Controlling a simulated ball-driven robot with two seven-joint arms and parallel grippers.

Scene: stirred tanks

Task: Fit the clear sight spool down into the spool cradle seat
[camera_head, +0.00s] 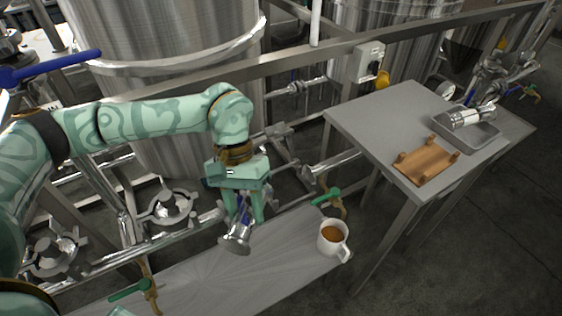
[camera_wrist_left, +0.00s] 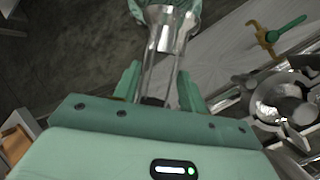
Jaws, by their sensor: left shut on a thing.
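My left gripper (camera_head: 243,214) is shut on the clear sight spool (camera_head: 236,243), above the grey bench. The spool hangs tilted, with a metal flange at its lower end. In the left wrist view the spool (camera_wrist_left: 160,62) shows a clear tube and a bright metal end between the fingers. Its other end is partly hidden by the gripper. The spool cradle (camera_head: 428,163), brown with several upright pegs, lies empty on the grey table at right, well apart from the spool. My right gripper is not in view.
A metal tray (camera_head: 493,137) with another glass-and-steel cylinder (camera_head: 470,117) sits behind the cradle on the table (camera_head: 372,118). A white mug (camera_head: 333,240) of brown liquid stands on the bench (camera_head: 205,285), right of the held spool. Pipes and green-handled valves (camera_head: 328,196) run behind.

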